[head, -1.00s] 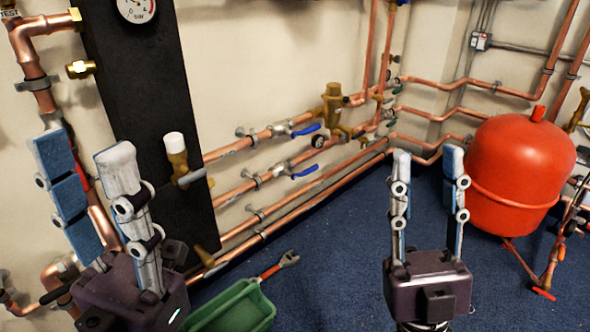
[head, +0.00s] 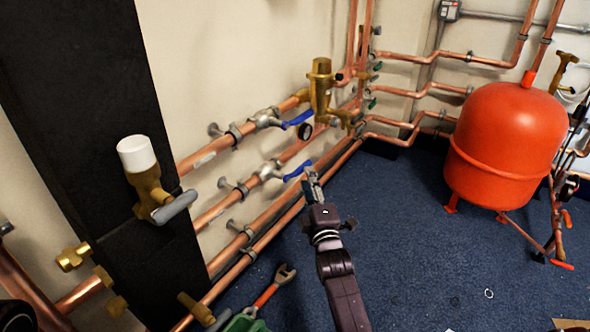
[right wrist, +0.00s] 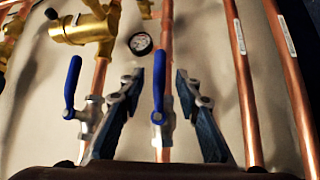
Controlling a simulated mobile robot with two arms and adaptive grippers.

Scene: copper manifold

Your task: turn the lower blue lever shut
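The lower blue lever (head: 297,171) sits on a valve (head: 269,171) of the lower wall pipe and points along that pipe. My right gripper (head: 311,177) is at the lever's free end in the head view. In the right wrist view the gripper (right wrist: 159,76) is open, one finger on each side of the lower lever (right wrist: 159,85), with visible gaps. How deep the lever lies between the fingers is hard to tell. The upper blue lever (head: 299,119) also lies along its pipe; it shows left of the fingers in the right wrist view (right wrist: 72,88). My left gripper is not in view.
A brass fitting (head: 321,88) and a small gauge (right wrist: 140,43) are close to the levers. More copper pipes (head: 262,240) run below. A red tank (head: 507,145) stands at right, a green tray (head: 243,323) and wrench (head: 271,287) lie in front.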

